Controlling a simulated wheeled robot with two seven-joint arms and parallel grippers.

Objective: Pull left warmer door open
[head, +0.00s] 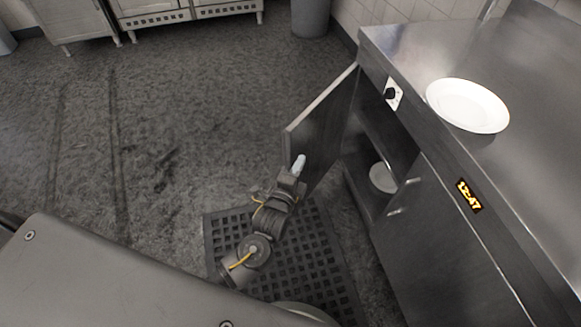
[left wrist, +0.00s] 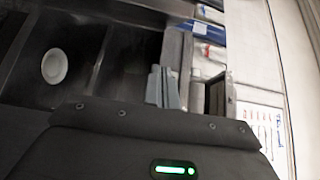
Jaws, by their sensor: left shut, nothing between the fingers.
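The left warmer door (head: 322,125) stands swung out from the steel warmer cabinet, showing the dark interior with a shelf. A white plate (head: 382,177) lies inside, and it also shows in the left wrist view (left wrist: 54,66). My left gripper (head: 298,165) is at the inner side of the open door, near its free edge. Its fingers (left wrist: 164,88) are shut with nothing between them. Whether they touch the door I cannot tell. The door's handle is hidden. My right gripper is not in view.
The right warmer door (head: 440,240) is closed. A white plate (head: 467,105) rests on the steel counter (head: 545,110), above a knob (head: 391,94) and a lit clock (head: 469,195). A perforated floor mat (head: 222,222) lies below my arm. The floor to the left is clear.

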